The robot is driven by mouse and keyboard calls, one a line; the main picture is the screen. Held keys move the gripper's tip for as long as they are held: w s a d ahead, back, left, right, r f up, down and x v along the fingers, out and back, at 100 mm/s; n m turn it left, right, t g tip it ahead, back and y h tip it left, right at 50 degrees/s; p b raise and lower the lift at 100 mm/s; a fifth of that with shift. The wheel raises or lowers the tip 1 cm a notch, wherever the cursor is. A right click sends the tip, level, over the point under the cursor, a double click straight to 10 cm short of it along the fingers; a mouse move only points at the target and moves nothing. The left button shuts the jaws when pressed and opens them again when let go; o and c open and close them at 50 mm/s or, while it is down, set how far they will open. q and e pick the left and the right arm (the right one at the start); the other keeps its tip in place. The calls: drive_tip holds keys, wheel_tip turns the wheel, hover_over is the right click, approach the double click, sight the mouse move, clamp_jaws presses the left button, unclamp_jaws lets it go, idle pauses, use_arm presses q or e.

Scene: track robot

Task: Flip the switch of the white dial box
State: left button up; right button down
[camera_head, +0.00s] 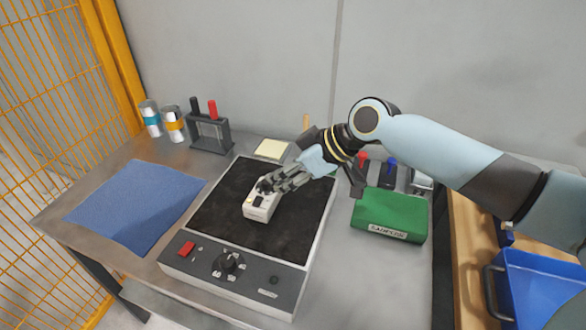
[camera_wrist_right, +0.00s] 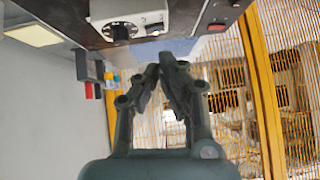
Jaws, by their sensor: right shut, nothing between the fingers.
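The white dial box (camera_head: 260,206) stands on the black top of a flat device in the head view. In the right wrist view the white dial box (camera_wrist_right: 128,17) is at the top, with a black dial and a scale on its face. My right gripper (camera_head: 268,186) is shut and empty, with its fingertips at the upper end of the box; I cannot tell whether they touch it. In the right wrist view the right gripper (camera_wrist_right: 165,68) has its fingers together just below the box. The fingers hide part of the box top, and the switch is not clear. My left gripper is not in view.
The device (camera_head: 232,270) has a red switch and a black knob in front. A blue cloth (camera_head: 135,205) lies left. A green box (camera_head: 390,213) stands right, near my arm. A black rack (camera_head: 210,135) and two cans stand at the back. A blue bin (camera_head: 540,285) is lower right.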

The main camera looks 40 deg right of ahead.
drive_tip(key=v, duration=0.4)
idle(0.6)
